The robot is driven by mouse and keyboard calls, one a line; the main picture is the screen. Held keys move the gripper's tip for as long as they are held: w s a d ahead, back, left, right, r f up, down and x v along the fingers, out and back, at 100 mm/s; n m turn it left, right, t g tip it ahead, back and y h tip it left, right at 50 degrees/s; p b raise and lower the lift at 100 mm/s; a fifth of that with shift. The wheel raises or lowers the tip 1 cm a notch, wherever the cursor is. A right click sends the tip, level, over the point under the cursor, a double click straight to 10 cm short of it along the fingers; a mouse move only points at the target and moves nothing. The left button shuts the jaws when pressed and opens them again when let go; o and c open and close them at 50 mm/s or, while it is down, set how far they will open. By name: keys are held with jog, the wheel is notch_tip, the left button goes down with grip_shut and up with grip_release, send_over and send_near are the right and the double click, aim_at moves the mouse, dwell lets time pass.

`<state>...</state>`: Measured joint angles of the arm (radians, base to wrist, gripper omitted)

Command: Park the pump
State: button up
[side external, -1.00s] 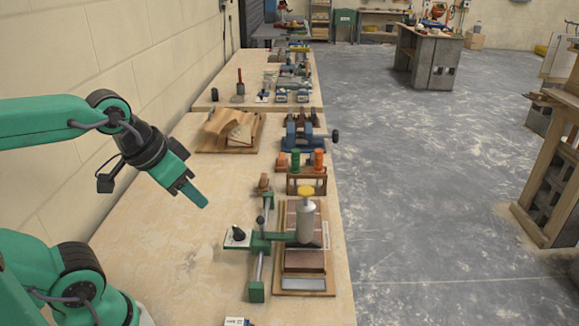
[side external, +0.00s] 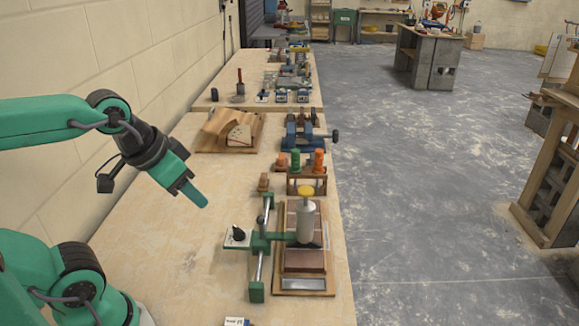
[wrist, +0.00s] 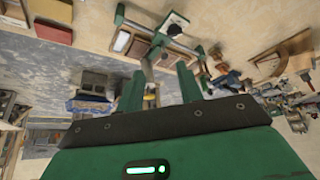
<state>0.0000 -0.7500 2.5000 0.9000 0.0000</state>
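The likely pump is a pale grey cylinder (side external: 306,226) with a yellow top (side external: 306,191). It stands upright at the end of a green cross arm (side external: 280,237) on a rail frame, above a wooden board (side external: 304,292) with brown blocks. A white plate with a black knob (side external: 238,234) is at the arm's left end. My gripper (side external: 196,197) is in the air left of the frame and well apart from it. In the wrist view its two green fingers (wrist: 159,88) are spread with nothing clearly held between them.
Behind the cylinder is a rack (side external: 306,181) with green and orange tops. A blue device (side external: 304,137) and a curved wooden piece (side external: 229,128) on a board stand farther back. The bench (side external: 170,250) is bare to the left. A wall runs along the left side.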

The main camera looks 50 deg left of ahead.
jog(key=shift+o, duration=0.2)
jog(key=shift+w, duration=0.1)
jog(key=m+g, duration=0.2)
jog(key=g, duration=0.3)
send_over(261, 224)
jog(key=f, duration=0.5)
jog(key=a+f, duration=0.1)
jog(key=f, duration=0.2)
jog(key=shift+f, duration=0.25)
jog(key=shift+w+f+g, duration=0.3)
jog(key=shift+w+f, duration=0.05)
jog(key=shift+f, duration=0.15)
jog(key=shift+f, duration=0.15)
jog(key=shift+f, duration=3.75)
grip_shut()
